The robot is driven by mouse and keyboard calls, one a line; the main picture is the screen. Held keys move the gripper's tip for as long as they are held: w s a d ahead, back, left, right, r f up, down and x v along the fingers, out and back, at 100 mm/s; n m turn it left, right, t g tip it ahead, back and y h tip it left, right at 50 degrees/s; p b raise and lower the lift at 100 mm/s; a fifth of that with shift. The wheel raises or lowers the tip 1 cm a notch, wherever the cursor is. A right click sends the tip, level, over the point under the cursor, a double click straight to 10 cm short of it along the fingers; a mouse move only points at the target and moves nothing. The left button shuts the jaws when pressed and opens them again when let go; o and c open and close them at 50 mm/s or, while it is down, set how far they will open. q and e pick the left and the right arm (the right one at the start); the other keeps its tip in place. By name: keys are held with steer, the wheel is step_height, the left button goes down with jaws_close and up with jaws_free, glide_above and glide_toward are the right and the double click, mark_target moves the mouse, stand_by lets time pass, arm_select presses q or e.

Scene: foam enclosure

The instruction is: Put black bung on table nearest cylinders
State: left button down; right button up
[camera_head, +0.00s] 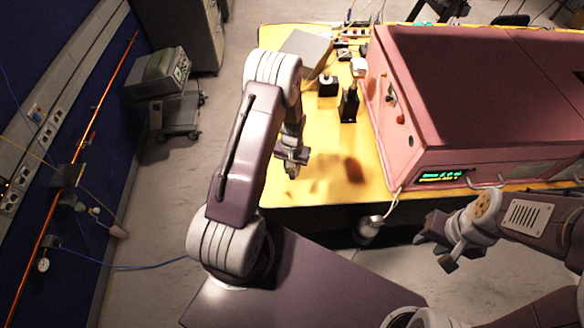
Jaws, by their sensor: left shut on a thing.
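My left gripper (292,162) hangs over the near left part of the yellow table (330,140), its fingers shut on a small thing. That thing is mostly hidden by the fingers; it may be the black bung, but I cannot make out its shape. Dark shadows lie on the table to the right of the gripper. A black block (349,105) and a smaller black piece (327,87) stand farther back on the table, beside the pink machine. My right gripper (434,252) is open and empty in front of the table's near edge. I cannot clearly identify any cylinders.
A large pink machine (450,90) fills the table's right side. A grey instrument on a trolley (172,95) stands at the left. An orange pipe (100,95) runs along the blue wall. A metal fitting (368,228) hangs at the table's front edge.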

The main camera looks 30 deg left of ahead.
mark_target(293, 172)
arm_select(q)
steer(key=shift+w+d+f, duration=0.1)
steer(key=shift+d+f, duration=0.05)
steer(key=shift+f, duration=0.2)
arm_select(e)
steer(key=shift+w+d+f, duration=0.1)
steer(key=shift+d+f, duration=0.05)
steer(key=shift+f, duration=0.1)
arm_select(q)
steer(key=shift+f+b, duration=0.4)
steer(key=shift+f, duration=0.05)
arm_select(e)
steer(key=shift+f, duration=0.4)
arm_select(q)
steer(key=c, duration=1.2)
jaws_free()
steer(key=shift+o, duration=0.2)
step_height(293, 172, up, 8)
steer(key=shift+b, duration=1.15)
steer(key=shift+r, duration=0.6)
arm_select(e)
step_height(293, 172, down, 2)
steer(key=shift+f, duration=0.15)
